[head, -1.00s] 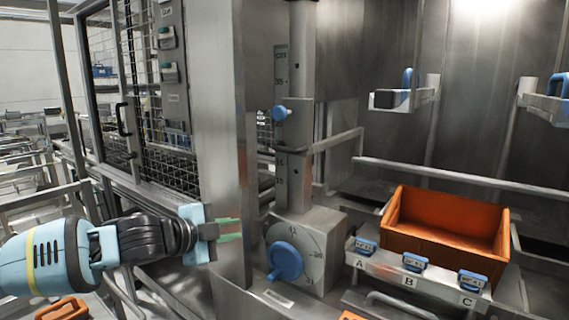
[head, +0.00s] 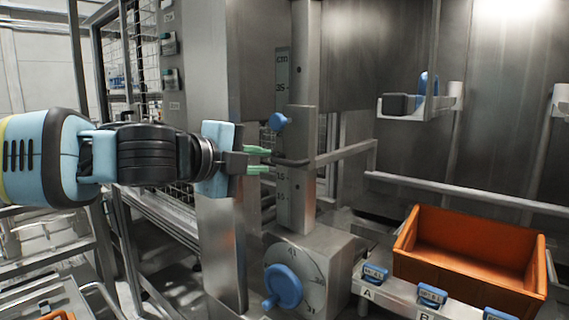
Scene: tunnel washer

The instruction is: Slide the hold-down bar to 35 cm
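The hold-down bar (head: 345,153) reaches out to the right from an upright post (head: 304,60). A dark loop-like piece (head: 291,161) sits at its left end, in front of a vertical cm scale (head: 282,70). The mark 35 is near the scale's top, and a mark that looks like 15 is just below the bar. A blue knob (head: 278,121) sits on the post just above the bar. My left gripper (head: 258,161) is open, its green fingertips one above the other, just left of the dark piece. Whether they touch it is unclear. My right gripper is out of view.
A blue dial knob (head: 284,286) is on the box at the post's foot. An orange crate (head: 470,278) stands at the right, behind blue-tagged clips. A mesh-door cabinet (head: 120,50) is at the left. A grey upright (head: 222,240) stands below my gripper.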

